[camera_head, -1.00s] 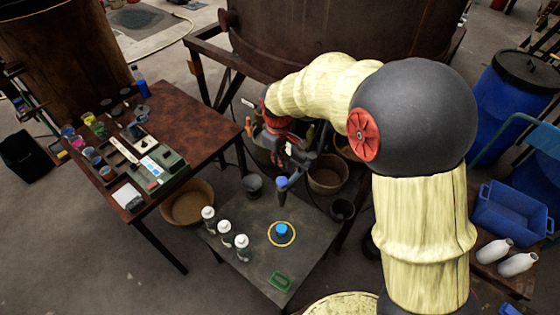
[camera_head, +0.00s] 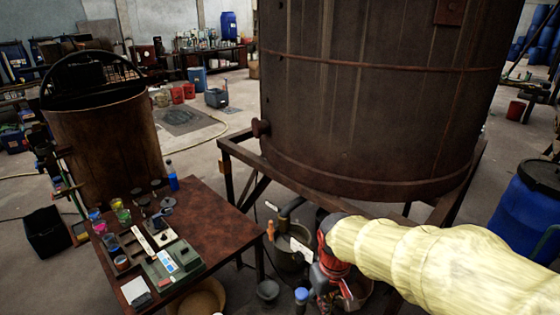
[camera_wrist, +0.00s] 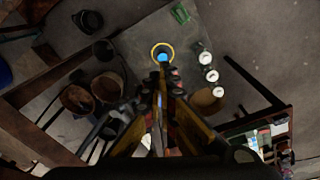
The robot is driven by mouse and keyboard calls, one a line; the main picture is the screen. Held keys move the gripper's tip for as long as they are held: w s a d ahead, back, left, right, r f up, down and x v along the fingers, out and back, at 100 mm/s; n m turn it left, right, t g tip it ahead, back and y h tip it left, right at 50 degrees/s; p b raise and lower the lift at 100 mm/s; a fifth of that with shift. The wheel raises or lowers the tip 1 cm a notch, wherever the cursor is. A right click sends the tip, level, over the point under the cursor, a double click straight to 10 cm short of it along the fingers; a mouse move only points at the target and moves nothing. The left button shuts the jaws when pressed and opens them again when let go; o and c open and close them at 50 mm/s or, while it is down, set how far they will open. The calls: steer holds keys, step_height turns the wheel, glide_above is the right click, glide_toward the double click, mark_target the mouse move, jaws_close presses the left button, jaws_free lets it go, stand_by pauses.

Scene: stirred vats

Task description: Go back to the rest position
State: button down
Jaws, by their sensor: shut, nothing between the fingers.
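My gripper (camera_wrist: 162,88) is shut and empty in the wrist view, pointing down over a low grey table (camera_wrist: 140,45). Its fingers lie just short of a yellow ring (camera_wrist: 153,50) with a blue-capped item (camera_wrist: 162,57) in it; they look apart from it. In the head view my pale-sleeved arm comes in from the lower right, and its red wrist stands in front of the vat frame. The fingertips are not clear there. A blue-topped part (camera_head: 302,295) shows beside the wrist.
A rusty vat (camera_head: 380,95) on a metal frame stands behind my arm. A brown table (camera_head: 215,217) with jars stands left. White-capped bottles (camera_wrist: 211,75) and a green tray (camera_wrist: 181,13) are on the grey table. Buckets (camera_wrist: 107,86) stand near the gripper. A blue drum (camera_head: 525,215) is right.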

steer(key=s+d+r+m+t+b, duration=0.2)
steer(key=s+d+r, duration=0.1)
steer(key=s, duration=0.3)
steer(key=s+d+r+m+t+b, duration=0.1)
steer(key=s+d+r+t+b, duration=0.1)
steer(key=s+d+r, duration=0.2)
steer(key=shift+s+d+r+m+t, duration=0.25)
steer(key=shift+s+r+m+t, duration=0.25)
steer(key=shift+s, duration=1.2)
